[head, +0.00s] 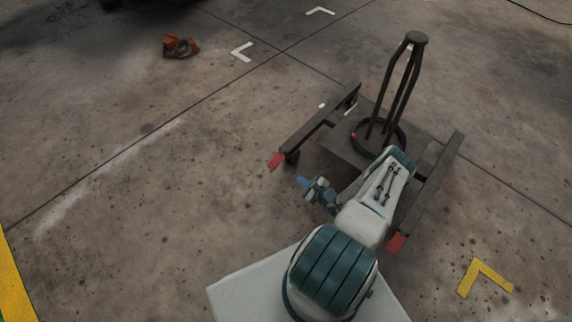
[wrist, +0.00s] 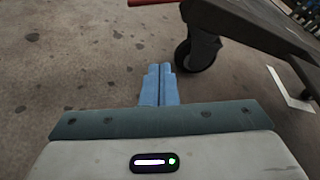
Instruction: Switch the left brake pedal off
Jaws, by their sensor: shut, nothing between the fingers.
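The left brake pedal (head: 275,161) is a red plate at the near end of the dark left leg of a wheeled frame in the head view. Part of a red piece, likely this pedal (wrist: 150,2), shows at the top edge of the wrist view, cut off. I cannot tell its tilt. My gripper (head: 303,181) has blue fingers and is just below and right of the pedal in the head view, apart from it. In the wrist view the fingertips (wrist: 159,70) are together and empty, pointing toward the floor beside a caster.
The black caster (wrist: 196,53) is close to the right of my fingers. A second red pedal (head: 396,243) ends the right leg (head: 432,185). Open concrete floor lies to the left.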

